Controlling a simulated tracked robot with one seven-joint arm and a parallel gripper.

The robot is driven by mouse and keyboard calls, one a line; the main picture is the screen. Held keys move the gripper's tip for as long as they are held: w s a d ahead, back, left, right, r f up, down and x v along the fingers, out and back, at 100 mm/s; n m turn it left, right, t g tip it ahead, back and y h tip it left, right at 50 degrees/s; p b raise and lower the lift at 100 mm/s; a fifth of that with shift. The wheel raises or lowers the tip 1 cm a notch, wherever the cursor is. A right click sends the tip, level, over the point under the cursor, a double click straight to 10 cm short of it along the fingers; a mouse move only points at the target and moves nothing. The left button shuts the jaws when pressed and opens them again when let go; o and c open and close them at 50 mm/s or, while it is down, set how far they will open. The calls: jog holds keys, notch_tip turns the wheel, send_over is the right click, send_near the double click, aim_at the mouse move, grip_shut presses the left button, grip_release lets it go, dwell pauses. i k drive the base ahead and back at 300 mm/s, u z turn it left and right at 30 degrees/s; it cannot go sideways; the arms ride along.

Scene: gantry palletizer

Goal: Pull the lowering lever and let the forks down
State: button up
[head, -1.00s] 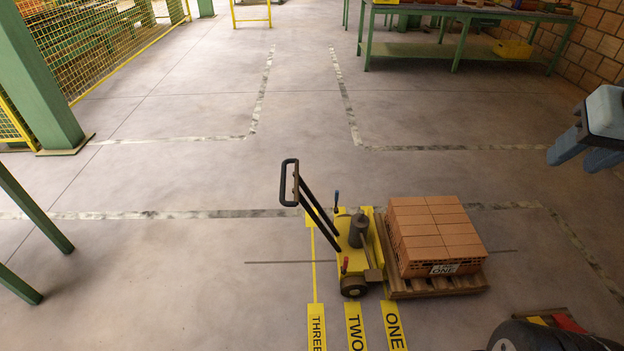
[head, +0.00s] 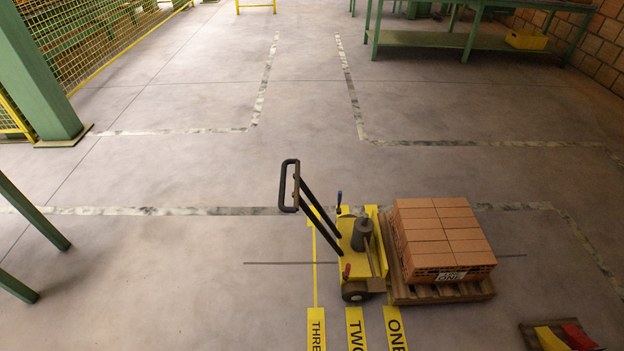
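A yellow pallet truck (head: 354,242) stands on the floor at lower centre, with a black loop handle (head: 289,186) tilted up to the left. A wooden pallet (head: 444,292) stacked with orange bricks (head: 440,236) is right against the truck's right side. The forks are hidden by the pallet, and their height is unclear. My gripper is not in view.
Yellow floor plates marked THREE (head: 316,328), TWO (head: 355,328) and ONE (head: 395,326) lie in front of the truck. A board with yellow and red pieces (head: 565,337) lies at lower right. A green bench (head: 470,40) stands at the back. Floor left of the truck is clear.

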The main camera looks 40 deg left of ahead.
aim_at(346, 273)
jog(key=u, duration=0.1)
jog(key=k, duration=1.5)
jog(key=u, duration=1.25)
jog(key=i, duration=1.25)
jog(key=z, duration=0.05)
